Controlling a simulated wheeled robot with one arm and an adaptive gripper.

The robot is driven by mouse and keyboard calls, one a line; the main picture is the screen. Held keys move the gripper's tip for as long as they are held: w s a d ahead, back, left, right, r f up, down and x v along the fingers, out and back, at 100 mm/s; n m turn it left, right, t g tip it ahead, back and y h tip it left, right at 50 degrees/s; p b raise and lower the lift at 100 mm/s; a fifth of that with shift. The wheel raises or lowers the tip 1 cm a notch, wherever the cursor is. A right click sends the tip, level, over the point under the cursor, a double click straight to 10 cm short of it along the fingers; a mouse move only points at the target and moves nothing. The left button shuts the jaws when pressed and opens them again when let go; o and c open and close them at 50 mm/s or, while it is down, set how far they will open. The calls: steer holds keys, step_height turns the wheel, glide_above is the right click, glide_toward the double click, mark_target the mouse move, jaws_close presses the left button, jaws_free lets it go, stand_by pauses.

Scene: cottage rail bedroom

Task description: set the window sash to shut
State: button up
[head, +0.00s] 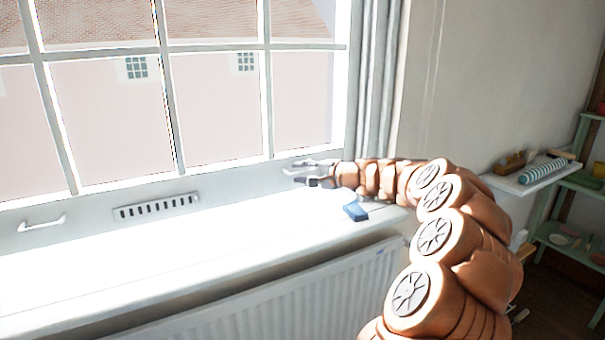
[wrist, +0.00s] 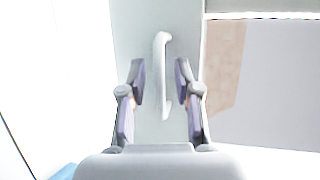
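The white window sash (head: 90,208) has glazing bars and a wide bottom rail just above the sill; I cannot tell whether there is a gap under it. A white pull handle (head: 42,222) is on the rail at left. My gripper (head: 294,175) is at the rail's right end. In the wrist view, a second white handle (wrist: 161,75) stands between the fingers of my gripper (wrist: 160,84). The fingers are open, one on each side of it, with space between them and the handle. In the head view my gripper largely hides this handle.
A slotted vent (head: 157,206) sits in the middle of the rail. A white radiator (head: 290,295) is under the sill. A wall shelf (head: 530,178) and a green rack (head: 570,180) stand at right.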

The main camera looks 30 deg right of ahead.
jaws_close()
stand_by(0.4)
step_height(320, 180, down, 9)
steer(key=b, duration=0.5)
steer(key=shift+b, duration=0.4)
steer(key=shift+a, duration=0.1)
jaws_free()
steer(key=shift+o, duration=0.7)
steer(key=shift+r, duration=0.15)
steer(key=v, duration=1.2)
